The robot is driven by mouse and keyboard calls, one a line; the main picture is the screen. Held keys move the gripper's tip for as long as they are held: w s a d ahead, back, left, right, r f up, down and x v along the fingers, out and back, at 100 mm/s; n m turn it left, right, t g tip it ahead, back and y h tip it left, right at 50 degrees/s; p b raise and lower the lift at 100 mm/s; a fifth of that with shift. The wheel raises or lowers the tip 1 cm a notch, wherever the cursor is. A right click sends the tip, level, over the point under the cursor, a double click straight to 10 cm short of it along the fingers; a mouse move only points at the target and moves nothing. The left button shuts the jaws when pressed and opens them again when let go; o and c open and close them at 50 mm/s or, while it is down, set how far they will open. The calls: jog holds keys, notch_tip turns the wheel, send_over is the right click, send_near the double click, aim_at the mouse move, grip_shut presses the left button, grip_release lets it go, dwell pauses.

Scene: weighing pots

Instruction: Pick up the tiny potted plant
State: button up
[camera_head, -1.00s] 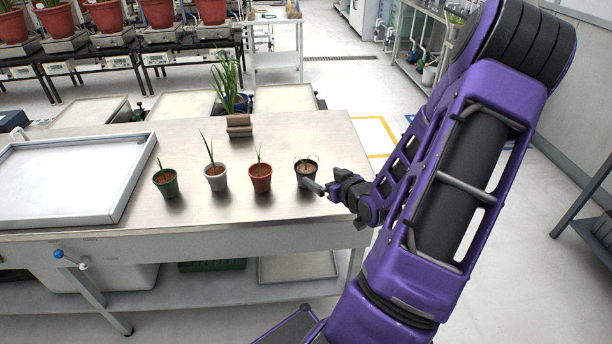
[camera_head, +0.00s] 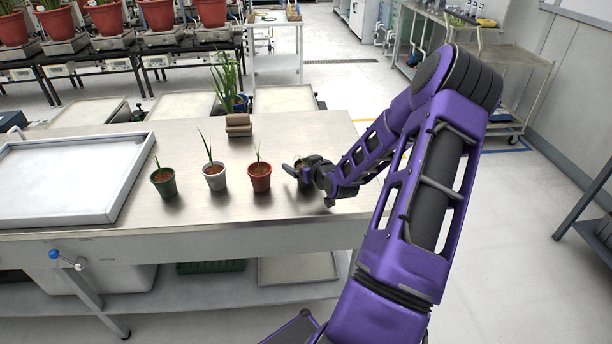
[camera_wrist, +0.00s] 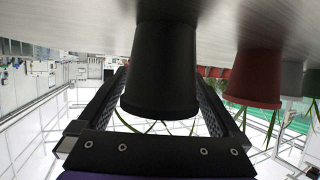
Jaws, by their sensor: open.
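A black pot (camera_wrist: 163,65) stands on the steel table between the two fingers of my gripper (camera_wrist: 160,98) in the wrist view, which shows the scene upside down. The fingers are open on both sides of it; a small gap shows at its sides. In the head view my gripper (camera_head: 308,182) reaches in from the right and hides most of this pot. A red pot (camera_head: 260,179), a white pot (camera_head: 215,180) and a green pot (camera_head: 165,185), each with a small plant, stand in a row to the left. The red pot (camera_wrist: 247,70) also shows in the wrist view.
A large white tray (camera_head: 118,195) lies on the left of the steel table (camera_head: 190,222). A brown block (camera_head: 238,125) stands at the table's back edge, with a taller plant (camera_head: 228,85) behind it. The table is clear in front of the pots.

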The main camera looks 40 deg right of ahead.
jog(key=c, duration=1.2)
